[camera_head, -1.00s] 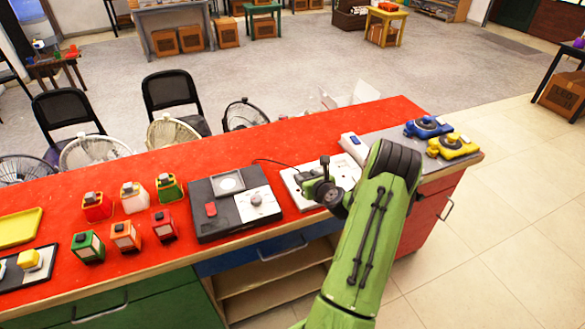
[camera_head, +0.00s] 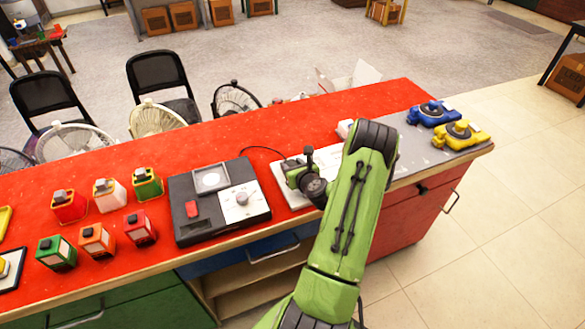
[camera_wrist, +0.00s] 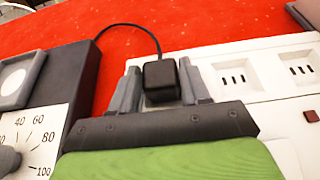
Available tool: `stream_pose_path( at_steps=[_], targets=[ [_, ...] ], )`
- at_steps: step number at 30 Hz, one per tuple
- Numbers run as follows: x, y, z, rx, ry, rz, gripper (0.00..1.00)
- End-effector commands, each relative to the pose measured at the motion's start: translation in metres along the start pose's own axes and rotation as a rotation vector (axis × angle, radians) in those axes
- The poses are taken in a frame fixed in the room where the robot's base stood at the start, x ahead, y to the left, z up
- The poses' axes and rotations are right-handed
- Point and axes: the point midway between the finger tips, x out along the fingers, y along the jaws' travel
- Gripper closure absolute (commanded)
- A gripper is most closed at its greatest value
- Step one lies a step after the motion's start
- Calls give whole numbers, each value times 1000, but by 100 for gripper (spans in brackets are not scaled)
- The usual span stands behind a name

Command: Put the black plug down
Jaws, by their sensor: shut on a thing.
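The black plug (camera_wrist: 161,80) is a small dark block between the two grey fingers of my gripper (camera_wrist: 160,88) in the wrist view. A black cord runs from it to the dark box on the left, and the cord (camera_head: 262,149) also shows in the head view. My gripper is shut on the plug, over the left part of a white socket strip (camera_wrist: 240,72). Slotted outlets show to the right of the fingers. The gripper body hides the plug's underside, so I cannot tell whether it touches the strip. In the head view my arm hides most of the plug.
A dark box with a dial (camera_head: 220,203) stands left of the strip on the red counter (camera_head: 200,145). Several coloured containers (camera_head: 100,195) stand further left. A blue device (camera_head: 433,113) and a yellow device (camera_head: 460,134) sit on the grey right end.

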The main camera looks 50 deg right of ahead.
Motion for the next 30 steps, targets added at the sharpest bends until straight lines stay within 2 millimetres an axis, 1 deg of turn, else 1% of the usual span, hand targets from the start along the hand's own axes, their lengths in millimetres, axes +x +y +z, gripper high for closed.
stream_pose_path(
  at_steps=[4,8,9,14,22,24,26,29,30],
  targets=[
    [0,0,3,-2,-2,-1,85],
    [1,0,-1,-1,-2,-1,85],
    [1,0,-2,-1,-2,-1,52],
    [1,0,-1,-2,-2,-1,28],
    [0,0,1,-2,-2,-1,28],
    [-4,-1,4,-1,-1,-2,28],
    [-14,-1,2,1,1,-2,28],
    [-39,-2,1,6,2,-5,28],
    [-51,-3,1,5,2,-6,28]
  ],
)
